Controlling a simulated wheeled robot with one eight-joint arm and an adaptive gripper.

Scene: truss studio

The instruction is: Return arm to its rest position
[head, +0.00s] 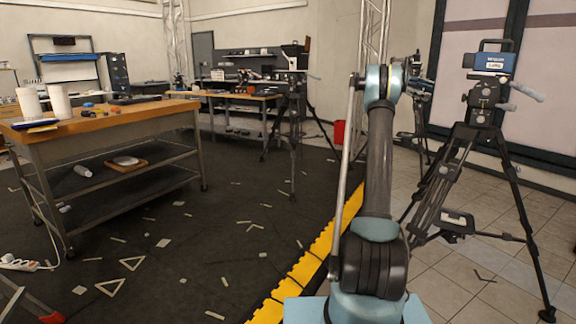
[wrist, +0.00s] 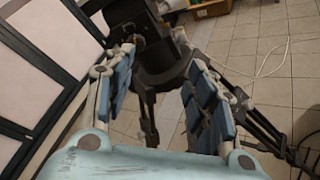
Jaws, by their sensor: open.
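My arm (head: 378,165) stands raised at the right of centre in the head view, its upper link nearly upright. The far part of the arm is mostly hidden behind its elbow joint, and I cannot make out the gripper clearly there. In the wrist view my gripper (wrist: 161,62) is open, with its blue-padded fingers well apart. Nothing is held between them. A dark tripod (wrist: 160,65) shows beyond and between the fingers; I cannot tell how far off it is.
A camera tripod (head: 480,125) stands close on the right, its legs spread over the tiles. A wooden-topped workbench (head: 110,122) is at the left. A yellow edge strip (head: 305,268) borders the dark mat, which is scattered with small pieces. A red bucket (head: 339,133) stands further back.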

